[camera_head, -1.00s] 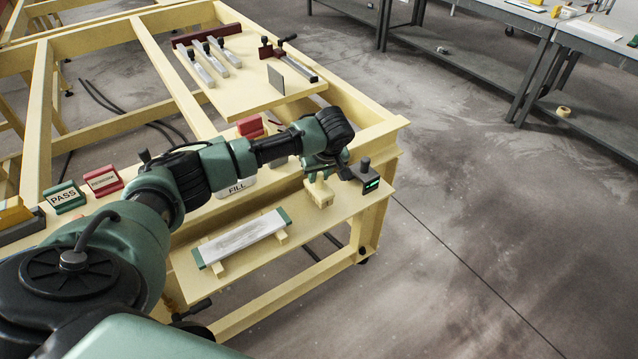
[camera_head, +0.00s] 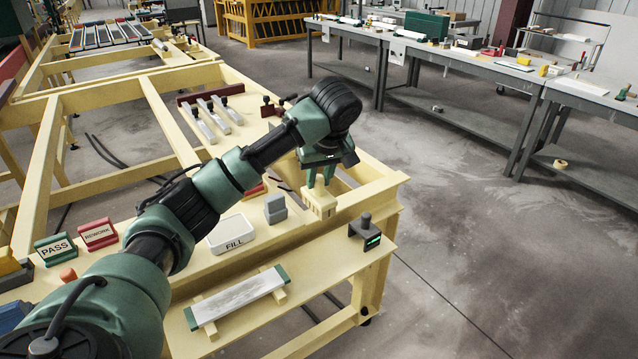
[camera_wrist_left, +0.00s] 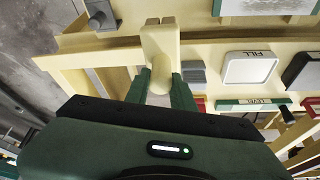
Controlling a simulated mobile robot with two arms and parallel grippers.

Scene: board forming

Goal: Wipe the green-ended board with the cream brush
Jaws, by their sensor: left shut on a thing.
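The green-ended board (camera_head: 237,297) lies on two cream supports on the lower front shelf. Its white face has a grey smudge along the middle. My left gripper (camera_head: 320,186) is shut on the cream brush (camera_head: 319,203) and holds it up, to the right of and above the board. In the left wrist view the brush (camera_wrist_left: 160,45) stands out between the green fingers (camera_wrist_left: 162,88). My right gripper is not in view.
The white FILL tray (camera_head: 232,234), a grey block (camera_head: 274,208), the PASS sign (camera_head: 55,249) and the REWORK sign (camera_head: 98,234) are on the ledge behind the board.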

